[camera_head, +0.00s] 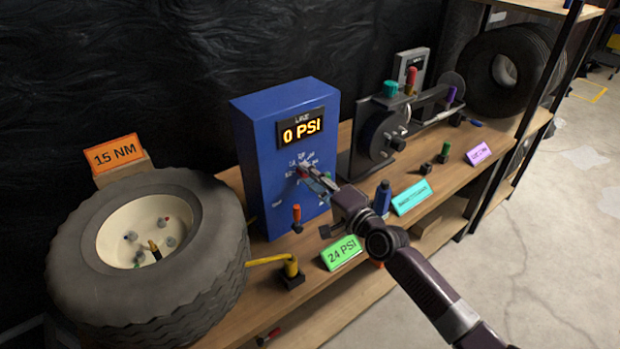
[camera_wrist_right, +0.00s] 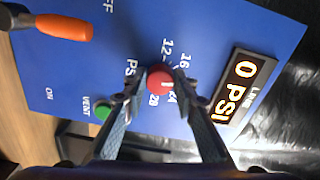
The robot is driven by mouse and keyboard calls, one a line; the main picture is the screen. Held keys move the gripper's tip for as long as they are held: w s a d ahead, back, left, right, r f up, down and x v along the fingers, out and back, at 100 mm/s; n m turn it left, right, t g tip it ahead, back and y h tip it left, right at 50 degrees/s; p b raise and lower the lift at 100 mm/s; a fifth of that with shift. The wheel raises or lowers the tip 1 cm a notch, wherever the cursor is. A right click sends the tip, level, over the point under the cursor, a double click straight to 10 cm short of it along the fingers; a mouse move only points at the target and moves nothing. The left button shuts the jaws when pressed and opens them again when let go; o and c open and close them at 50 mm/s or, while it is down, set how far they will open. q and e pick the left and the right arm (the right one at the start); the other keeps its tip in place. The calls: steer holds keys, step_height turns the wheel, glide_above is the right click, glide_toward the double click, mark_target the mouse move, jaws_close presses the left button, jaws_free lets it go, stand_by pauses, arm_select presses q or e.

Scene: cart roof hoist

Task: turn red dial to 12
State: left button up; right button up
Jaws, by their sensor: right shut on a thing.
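The red dial (camera_wrist_right: 160,79) is on the front of a blue box (camera_head: 266,174). My right gripper (camera_wrist_right: 160,92) has a finger on either side of the dial and is shut on it. The dial carries a short white mark; I cannot tell which number it points at. Numbers 12 (camera_wrist_right: 166,47), 16 and 28 show around it in the right wrist view; others are partly hidden by the fingers. The box's display (camera_head: 302,130) reads 0 PSI. My left gripper is not in view.
A green VENT button (camera_wrist_right: 103,111) and an orange handle (camera_wrist_right: 64,27) show near the dial. A green card (camera_head: 342,252) reading 24 PSI is on the wooden bench (camera_head: 225,325). A crank device (camera_head: 375,140) stands right.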

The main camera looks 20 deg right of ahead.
steer(key=shift+d+f+n+p, duration=0.15)
steer(key=shift+n+p, duration=0.15)
steer(key=shift+n, duration=3.65)
steer(key=shift+f+n+p, duration=0.1)
steer(key=shift+n+p, duration=0.15)
steer(key=shift+n, duration=3.7)
steer(key=o, duration=1.1)
steer(key=shift+d, duration=0.1)
steer(key=v, duration=1.2)
steer(key=shift+r, duration=0.1)
